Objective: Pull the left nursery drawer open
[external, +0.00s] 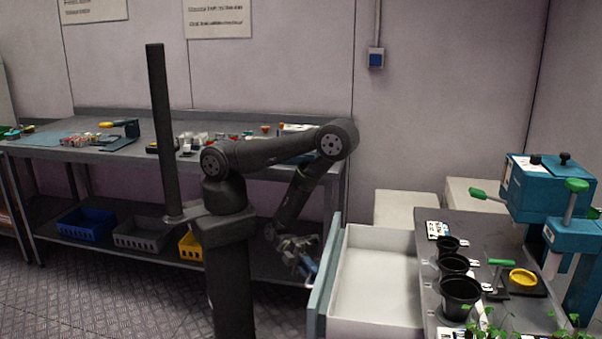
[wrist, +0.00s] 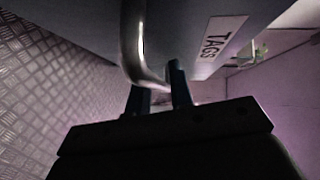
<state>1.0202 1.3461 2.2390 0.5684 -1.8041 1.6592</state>
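The drawer (external: 375,285) is pulled well out from the counter on the right, and its white inside shows empty. Its grey-teal front (external: 326,280) faces left. In the wrist view the front carries a white label (wrist: 216,46) reading "TAGS" and a curved metal handle (wrist: 133,45). My gripper (external: 307,264) is at the outer side of the drawer front. In the wrist view its two dark fingers (wrist: 160,90) stand a small gap apart, with the handle's bend between them. They look closed on the handle, though the contact is partly hidden.
The counter (external: 430,300) above the drawer holds black pots (external: 460,292), seedlings and a teal machine (external: 540,190). A long bench (external: 90,150) with small items stands behind my arm, with blue (external: 86,224), grey and yellow bins on its lower shelf. The floor at left is clear.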

